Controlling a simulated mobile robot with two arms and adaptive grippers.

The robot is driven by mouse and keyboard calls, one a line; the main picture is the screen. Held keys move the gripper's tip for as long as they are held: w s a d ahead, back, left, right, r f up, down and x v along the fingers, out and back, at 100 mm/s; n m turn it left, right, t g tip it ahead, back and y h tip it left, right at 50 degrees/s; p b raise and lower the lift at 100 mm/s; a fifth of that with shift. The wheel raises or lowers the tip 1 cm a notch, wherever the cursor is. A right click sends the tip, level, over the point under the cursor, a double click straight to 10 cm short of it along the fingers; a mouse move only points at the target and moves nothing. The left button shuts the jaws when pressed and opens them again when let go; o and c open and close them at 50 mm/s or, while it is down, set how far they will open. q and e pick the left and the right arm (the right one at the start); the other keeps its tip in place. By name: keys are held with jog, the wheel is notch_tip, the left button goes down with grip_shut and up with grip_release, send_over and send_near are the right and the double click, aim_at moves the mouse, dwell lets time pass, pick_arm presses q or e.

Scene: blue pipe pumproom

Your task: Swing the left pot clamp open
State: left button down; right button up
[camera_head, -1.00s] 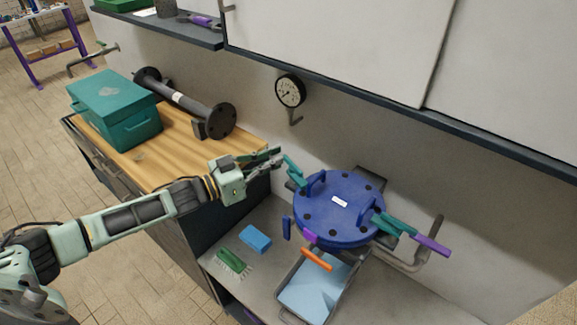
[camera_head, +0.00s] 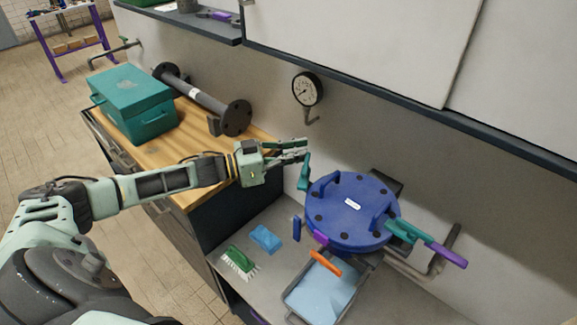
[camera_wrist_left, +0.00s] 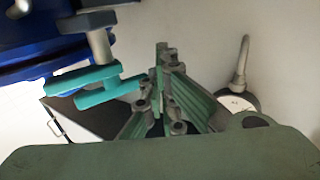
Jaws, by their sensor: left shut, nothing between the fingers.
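The blue pot lid (camera_head: 340,213) sits on the round pot on the bench. The left pot clamp (camera_head: 304,172) is a teal piece at the lid's left rim, standing out from it at an angle. In the left wrist view the clamp (camera_wrist_left: 85,85) shows as two teal bars on a grey bolt, beside the blue lid. My left gripper (camera_head: 305,150) is shut and empty at the clamp's upper end. In the wrist view its fingers (camera_wrist_left: 160,90) are next to the clamp's tip; I cannot tell whether they touch. My right gripper is out of view.
A second teal clamp (camera_head: 403,231) with a purple handle is at the lid's right. A teal toolbox (camera_head: 140,108) stands on the wooden top. A gauge (camera_head: 307,89) hangs behind.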

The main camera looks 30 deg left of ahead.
pick_arm(q)
jog(key=shift+w+d, duration=0.4)
jog(key=shift+w, duration=0.05)
jog(key=shift+a, duration=0.1)
dwell(1.2)
